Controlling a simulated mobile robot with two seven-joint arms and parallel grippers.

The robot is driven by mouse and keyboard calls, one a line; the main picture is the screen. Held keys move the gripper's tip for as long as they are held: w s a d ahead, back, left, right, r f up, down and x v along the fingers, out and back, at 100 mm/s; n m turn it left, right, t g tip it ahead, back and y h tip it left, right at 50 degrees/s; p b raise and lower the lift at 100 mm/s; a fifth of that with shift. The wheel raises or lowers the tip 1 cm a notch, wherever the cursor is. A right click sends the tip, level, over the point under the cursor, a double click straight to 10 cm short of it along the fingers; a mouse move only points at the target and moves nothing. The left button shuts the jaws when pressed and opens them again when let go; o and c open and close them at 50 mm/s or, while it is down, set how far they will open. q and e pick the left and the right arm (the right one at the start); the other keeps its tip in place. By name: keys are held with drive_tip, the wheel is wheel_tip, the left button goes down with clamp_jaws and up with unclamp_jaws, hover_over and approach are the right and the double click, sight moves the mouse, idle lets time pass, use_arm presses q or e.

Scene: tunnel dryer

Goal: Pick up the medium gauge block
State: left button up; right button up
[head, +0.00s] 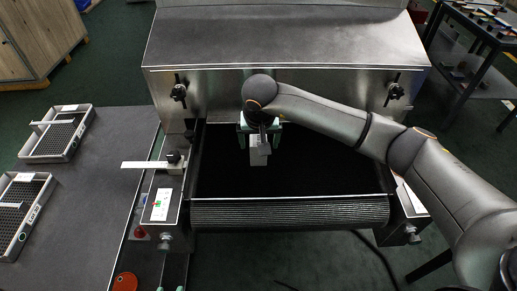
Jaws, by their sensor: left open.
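A pale grey block (257,158) stands on the black conveyor belt (325,165) at the dryer mouth; it looks like a gauge block. Its upper part is partly hidden by my gripper, and with no other block visible beside it I cannot compare its size. My left gripper (260,135) is open, with greenish fingers at the block's upper end. Its arm reaches across the right half of the head view. I cannot tell whether the fingers touch the block. My right gripper is not in view.
The steel dryer hood (285,45) rises behind the belt. Two grey trays (72,148) (38,222) lie on the dark left table (105,200). A rack table (480,40) stands at far right.

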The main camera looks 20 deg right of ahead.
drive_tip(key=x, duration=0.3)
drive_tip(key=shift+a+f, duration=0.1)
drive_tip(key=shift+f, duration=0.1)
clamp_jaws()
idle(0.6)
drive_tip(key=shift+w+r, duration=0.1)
